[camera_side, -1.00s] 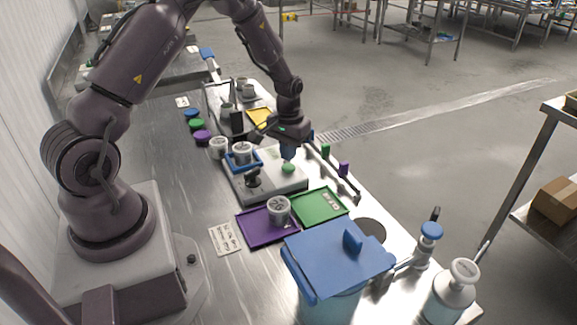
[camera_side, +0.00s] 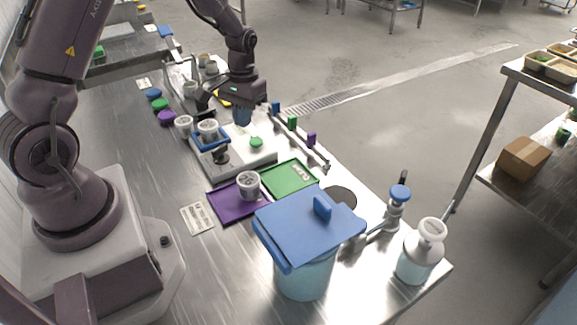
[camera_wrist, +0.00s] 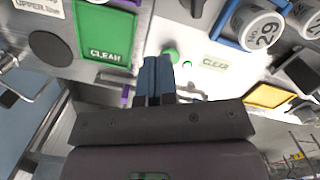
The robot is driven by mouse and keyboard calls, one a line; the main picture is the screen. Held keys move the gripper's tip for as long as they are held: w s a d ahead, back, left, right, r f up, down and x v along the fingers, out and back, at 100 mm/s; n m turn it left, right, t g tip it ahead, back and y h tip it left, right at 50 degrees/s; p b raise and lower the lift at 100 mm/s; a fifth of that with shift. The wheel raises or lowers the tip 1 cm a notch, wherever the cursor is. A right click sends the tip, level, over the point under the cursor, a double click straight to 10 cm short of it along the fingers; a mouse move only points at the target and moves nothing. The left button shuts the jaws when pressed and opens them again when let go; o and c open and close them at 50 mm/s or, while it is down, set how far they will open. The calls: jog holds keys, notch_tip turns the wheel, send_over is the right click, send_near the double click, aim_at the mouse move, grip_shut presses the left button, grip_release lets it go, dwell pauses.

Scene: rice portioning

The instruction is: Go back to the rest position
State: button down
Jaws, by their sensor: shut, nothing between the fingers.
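My gripper (camera_side: 243,122) hangs above the white station board (camera_side: 262,160), near a green button or knob (camera_side: 256,141), with a gap between them. In the wrist view its blue fingers (camera_wrist: 153,65) are together with nothing between them. The green knob (camera_wrist: 170,55) shows just past the fingertips. A labelled cup (camera_side: 208,130) sits in a blue square frame (camera_side: 219,144) on the board; the wrist view shows a "29" on its lid (camera_wrist: 263,30).
A purple tray (camera_side: 222,205) holds another cup (camera_side: 248,184); a green tray (camera_side: 289,178) marked "CLEAR" lies beside it. A lidded blue bin (camera_side: 305,275) and a bottle (camera_side: 420,255) stand at the front. A rail with coloured clips (camera_side: 311,139) runs along the right edge.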

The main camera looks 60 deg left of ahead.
jog(key=s+d+r+m+t, duration=0.2)
jog(key=s+d+r, duration=0.5)
jog(key=r, duration=0.4)
jog(key=s+d+r+m+t, duration=0.3)
jog(key=s+d+r, duration=0.5)
jog(key=r, duration=0.3)
jog(key=shift+d+r+t, duration=0.15)
jog(key=shift+r+t, duration=0.2)
jog(key=shift+t, duration=0.45)
